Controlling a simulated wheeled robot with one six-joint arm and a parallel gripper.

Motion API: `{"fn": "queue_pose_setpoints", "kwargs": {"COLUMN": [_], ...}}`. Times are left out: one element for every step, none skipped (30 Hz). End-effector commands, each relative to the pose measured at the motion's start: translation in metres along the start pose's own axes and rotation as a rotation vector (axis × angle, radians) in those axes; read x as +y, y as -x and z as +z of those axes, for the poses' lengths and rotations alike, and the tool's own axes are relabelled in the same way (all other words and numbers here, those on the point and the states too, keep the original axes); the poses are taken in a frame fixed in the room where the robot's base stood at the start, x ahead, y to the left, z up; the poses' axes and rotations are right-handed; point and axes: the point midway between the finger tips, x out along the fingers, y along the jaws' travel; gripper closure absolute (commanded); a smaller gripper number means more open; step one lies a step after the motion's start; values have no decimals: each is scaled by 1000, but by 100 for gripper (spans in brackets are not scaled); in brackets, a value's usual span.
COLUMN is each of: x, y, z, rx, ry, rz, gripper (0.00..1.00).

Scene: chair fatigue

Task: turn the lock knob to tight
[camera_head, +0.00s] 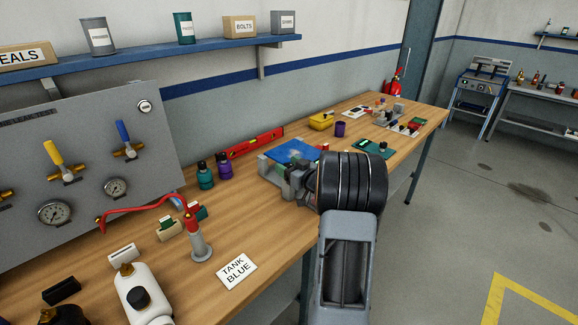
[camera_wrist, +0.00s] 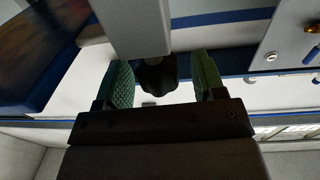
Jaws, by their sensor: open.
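The black lobed lock knob (camera_wrist: 157,76) shows in the wrist view, under the end of a grey post (camera_wrist: 138,28). My gripper (camera_wrist: 164,82) is open, with one green ridged finger on each side of the knob. Gaps show between the knob and both fingers, and the knob is nearer the left finger.
A red level (camera_head: 256,142), teal bottle (camera_head: 205,175) and purple bottle (camera_head: 225,165) stand left of my arm on the wooden bench. A yellow box (camera_head: 321,121), purple cup (camera_head: 340,129) and green board (camera_head: 372,148) lie beyond. A gauge panel (camera_head: 85,190) stands at left.

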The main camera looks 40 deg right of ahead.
Motion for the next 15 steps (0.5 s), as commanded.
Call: {"fn": "queue_pose_setpoints", "kwargs": {"x": [0, 0, 0, 0, 0, 0, 0, 0, 0, 0, 0, 0, 0, 0, 0], "y": [0, 0, 0, 0, 0, 0, 0, 0, 0, 0, 0, 0, 0, 0, 0], "z": [0, 0, 0, 0, 0, 0, 0, 0, 0, 0, 0, 0, 0, 0, 0], "rx": [0, 0, 0, 0, 0, 0, 0, 0, 0, 0, 0, 0, 0, 0, 0], "ry": [0, 0, 0, 0, 0, 0, 0, 0, 0, 0, 0, 0, 0, 0, 0], "rz": [0, 0, 0, 0, 0, 0, 0, 0, 0, 0, 0, 0, 0, 0, 0], "gripper": [37, 37, 37, 37, 37, 37, 37, 40, 44, 46, 49, 53, 56, 59, 63]}}
